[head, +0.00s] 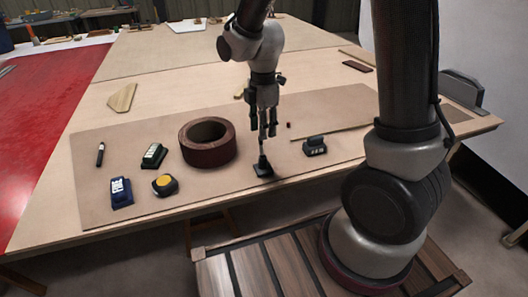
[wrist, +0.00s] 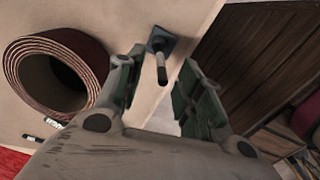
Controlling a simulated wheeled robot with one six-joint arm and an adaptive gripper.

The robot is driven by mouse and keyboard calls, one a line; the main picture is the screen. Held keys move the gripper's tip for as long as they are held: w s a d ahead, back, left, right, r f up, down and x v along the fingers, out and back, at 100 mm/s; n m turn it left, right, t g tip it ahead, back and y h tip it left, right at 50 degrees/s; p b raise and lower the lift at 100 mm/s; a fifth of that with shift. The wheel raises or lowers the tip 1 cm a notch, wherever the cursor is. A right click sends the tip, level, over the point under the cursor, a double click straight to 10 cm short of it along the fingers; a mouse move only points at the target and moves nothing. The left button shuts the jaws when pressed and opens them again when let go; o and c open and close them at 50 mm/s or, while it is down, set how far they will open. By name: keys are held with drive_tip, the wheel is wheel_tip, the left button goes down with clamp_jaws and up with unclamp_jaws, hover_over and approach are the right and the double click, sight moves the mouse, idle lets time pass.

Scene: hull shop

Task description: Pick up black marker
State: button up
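A slim black marker (head: 100,154) with a pale band lies on the board at the far left in the head view. My gripper (head: 268,134) hangs pointing down over the right half of the board, well to the right of the marker. In the wrist view my gripper (wrist: 163,78) has its two fingers spread apart with nothing held. A black square-based tool with an upright handle (head: 263,167) stands below the gripper; it also shows between the fingertips in the wrist view (wrist: 162,48).
A brown tape roll (head: 208,144) lies between the marker and my gripper. A green-black block (head: 154,156), a blue block (head: 121,193) and a yellow-black tape measure (head: 165,185) lie near the marker. A dark labelled block (head: 315,146) lies right of the gripper.

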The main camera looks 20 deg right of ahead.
sight(262, 152)
wheel_tip(262, 152, down, 8)
drive_tip(key=shift+w+r, duration=0.15)
clamp_jaws()
idle(0.3)
